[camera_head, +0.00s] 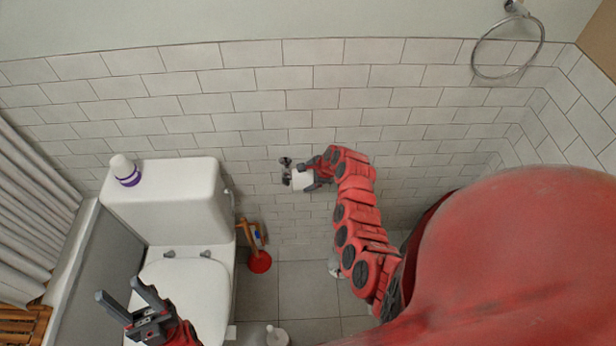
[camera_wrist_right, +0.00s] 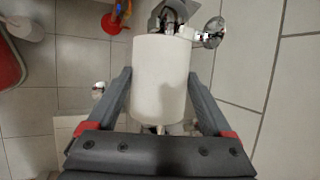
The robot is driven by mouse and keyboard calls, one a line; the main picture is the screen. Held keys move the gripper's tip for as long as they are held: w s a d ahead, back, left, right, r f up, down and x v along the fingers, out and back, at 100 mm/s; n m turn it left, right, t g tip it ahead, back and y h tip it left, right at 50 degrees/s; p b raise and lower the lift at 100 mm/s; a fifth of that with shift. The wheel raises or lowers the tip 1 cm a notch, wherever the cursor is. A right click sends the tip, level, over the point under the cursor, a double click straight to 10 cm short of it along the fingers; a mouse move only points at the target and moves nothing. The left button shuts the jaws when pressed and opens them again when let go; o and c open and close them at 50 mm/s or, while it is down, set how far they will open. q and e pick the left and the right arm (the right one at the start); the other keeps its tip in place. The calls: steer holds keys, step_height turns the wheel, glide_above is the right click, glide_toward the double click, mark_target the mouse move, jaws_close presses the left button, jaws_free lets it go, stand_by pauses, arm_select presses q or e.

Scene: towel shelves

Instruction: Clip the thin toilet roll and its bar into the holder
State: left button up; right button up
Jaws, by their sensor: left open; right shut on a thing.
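The white thin toilet roll (camera_head: 301,181) is at the back wall in the head view, between the fingers of my right gripper (camera_head: 314,174). The right wrist view shows the roll (camera_wrist_right: 160,70) large, with one finger of the shut right gripper (camera_wrist_right: 160,82) on each side. The chrome holder (camera_head: 286,162) is on the tiled wall beside the roll; the wrist view shows its round mount (camera_wrist_right: 214,31) just past the roll's far end. The bar is mostly hidden inside the roll; I cannot tell whether it touches the holder. My left gripper (camera_head: 122,288) is open and empty above the toilet.
A white toilet (camera_head: 178,222) stands left, with a white and purple bottle (camera_head: 124,168) on its tank. A towel ring (camera_head: 507,73) hangs upper right.

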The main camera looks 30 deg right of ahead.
steer(key=shift+f, duration=0.25)
steer(key=o, duration=1.2)
steer(key=p+v, duration=0.1)
steer(key=v, duration=1.6)
steer(key=shift+s+r+p, duration=0.15)
steer(key=shift+r+p, duration=0.05)
steer(key=shift+p, duration=0.15)
